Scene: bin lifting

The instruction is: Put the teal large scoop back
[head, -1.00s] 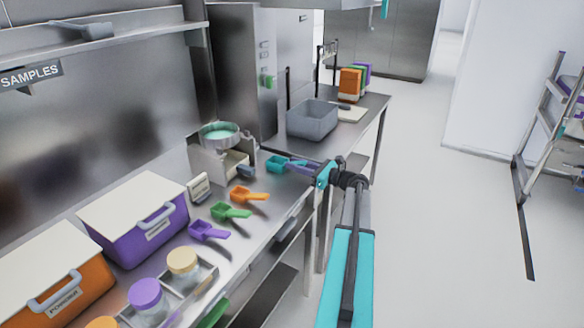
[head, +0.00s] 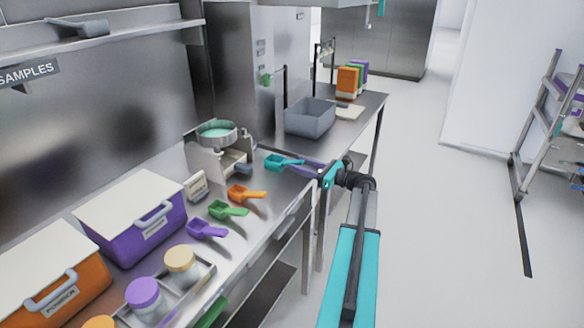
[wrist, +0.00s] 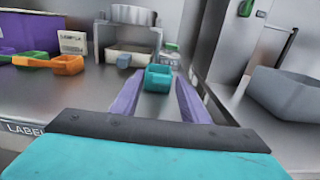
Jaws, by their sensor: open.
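The teal scoop (head: 276,163) lies on the steel counter, at the far end of a row of scoops, its handle towards my gripper. In the wrist view the teal scoop (wrist: 158,79) shows its bowl between and just beyond my two purple fingertips. My gripper (wrist: 157,92) is open and empty, low over the counter, with a finger on either side of the scoop's line. In the head view my gripper (head: 306,166) reaches in from the right over the counter's edge. Whether the fingers touch the handle cannot be told.
Orange (head: 245,194), green (head: 228,210) and purple (head: 207,230) scoops lie nearer on the counter. A stand with a round pan (head: 217,134) is behind the teal scoop. A grey bin (head: 310,119) stands further back. Lidded purple (head: 120,228) and orange (head: 45,285) boxes are at left.

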